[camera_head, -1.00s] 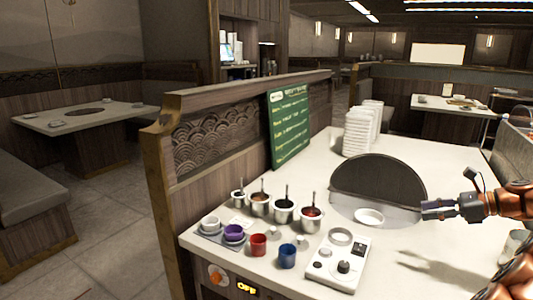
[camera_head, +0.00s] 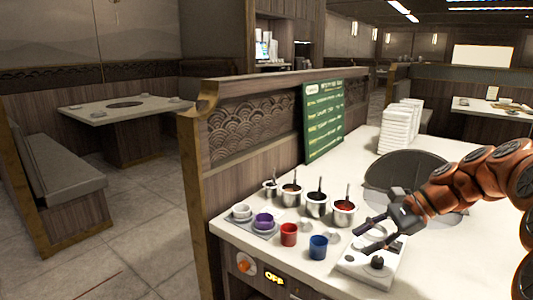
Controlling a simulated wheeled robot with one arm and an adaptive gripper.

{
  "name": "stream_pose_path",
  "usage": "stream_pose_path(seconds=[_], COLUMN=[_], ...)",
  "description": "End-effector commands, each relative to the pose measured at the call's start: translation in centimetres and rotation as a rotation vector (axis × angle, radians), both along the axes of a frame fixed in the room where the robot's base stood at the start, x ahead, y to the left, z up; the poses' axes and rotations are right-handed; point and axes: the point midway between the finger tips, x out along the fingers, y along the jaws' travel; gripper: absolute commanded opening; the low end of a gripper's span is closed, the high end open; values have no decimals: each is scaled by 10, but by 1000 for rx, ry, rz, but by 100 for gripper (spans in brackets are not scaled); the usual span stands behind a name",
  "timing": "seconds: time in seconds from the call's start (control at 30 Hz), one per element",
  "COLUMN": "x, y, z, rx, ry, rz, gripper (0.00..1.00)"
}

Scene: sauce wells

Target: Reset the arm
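My orange arm reaches in from the right. The gripper and arm cover part of the box and of the round dark disc (camera_head: 385,172) set in the table. The small white bowl near that disc is not visible now, so I cannot tell where it is.
Several metal sauce pots (camera_head: 316,204) with ladles stand left of my gripper. In front are a red cup (camera_head: 289,234), a blue cup (camera_head: 318,246) and a tray with a purple bowl (camera_head: 264,220). A green menu board (camera_head: 323,120) and stacked white dishes (camera_head: 398,128) stand behind.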

Motion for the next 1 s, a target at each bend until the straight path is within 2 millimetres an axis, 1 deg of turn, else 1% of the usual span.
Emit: stream_pose_path(seconds=[0.03, 0.17, 0.2, 0.3, 0.37, 0.4, 0.53, 0.7, 0.83, 1.0], x=[-14, -50, -61, -91, -110, -123, -164, -219, -251, -280], y=[18, 50, 58, 74, 82, 86, 92, 89, 80, 68], z=[-9, -29, -35, -53, -64, -71, -95, -126, -146, -163], rx=[-34, -124, -154, -224, -265, -292, -380, -486, -550, -601], ry=[-11, -45, -59, -85, -102, -109, -145, -181, -202, -218], rz=[59, 203, 248, 359, 430, 477, 629, 831, 960, 1081], gripper=[40, 40, 40, 40, 40, 40, 40, 40, 40, 40])
